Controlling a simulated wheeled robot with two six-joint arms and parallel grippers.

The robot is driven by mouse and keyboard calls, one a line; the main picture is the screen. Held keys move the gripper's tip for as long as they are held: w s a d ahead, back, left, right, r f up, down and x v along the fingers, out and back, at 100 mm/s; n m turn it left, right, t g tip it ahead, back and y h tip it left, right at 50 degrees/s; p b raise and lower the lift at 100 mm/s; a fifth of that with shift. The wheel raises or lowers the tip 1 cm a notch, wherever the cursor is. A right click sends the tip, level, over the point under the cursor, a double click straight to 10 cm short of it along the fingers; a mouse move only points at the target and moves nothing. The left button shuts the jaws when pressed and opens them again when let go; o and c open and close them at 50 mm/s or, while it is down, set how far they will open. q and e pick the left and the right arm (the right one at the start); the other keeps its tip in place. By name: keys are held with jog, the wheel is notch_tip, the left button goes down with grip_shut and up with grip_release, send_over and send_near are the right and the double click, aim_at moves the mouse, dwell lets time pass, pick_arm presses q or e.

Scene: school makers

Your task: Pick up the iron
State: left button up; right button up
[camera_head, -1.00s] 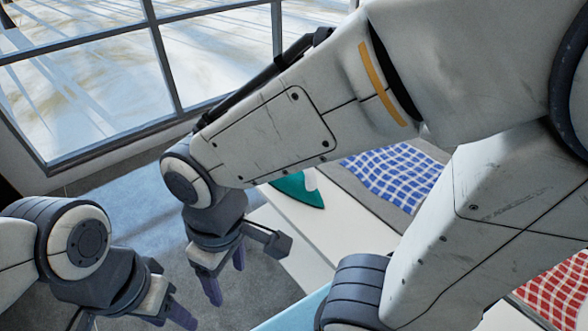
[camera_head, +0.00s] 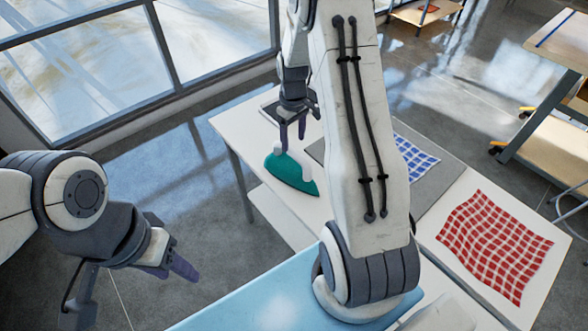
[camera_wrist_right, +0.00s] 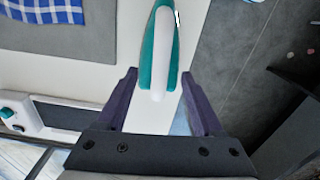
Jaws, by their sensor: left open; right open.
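The iron (camera_head: 292,174) has a teal body and a white handle. It rests on the white table, near its left side in the head view. My right gripper (camera_head: 292,143) is open and points down just above the iron's handle. In the right wrist view the iron (camera_wrist_right: 160,50) lies between and ahead of the open fingers, its white handle running lengthwise between them. I cannot tell whether the fingers touch it. My left gripper (camera_head: 175,265) is open and empty, off to the left of the table.
The white table (camera_head: 236,128) also carries a blue checked cloth (camera_head: 413,160) on a grey mat and a red checked cloth (camera_head: 495,245). A light blue surface (camera_head: 270,305) is at the front. A wooden workbench (camera_head: 550,50) stands at the right. Windows are behind.

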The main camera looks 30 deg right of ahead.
aim_at(294, 151)
jog(key=shift+s+f, duration=0.1)
jog(key=shift+f, duration=0.55)
jog(key=shift+f+p, duration=0.35)
jog(key=shift+p, duration=0.1)
jog(key=f+p, duration=0.2)
jog(key=f, duration=0.1)
jog(key=shift+s+f, duration=0.2)
jog(key=shift+f, duration=0.55)
grip_shut()
jog(key=shift+w+r, duration=0.1)
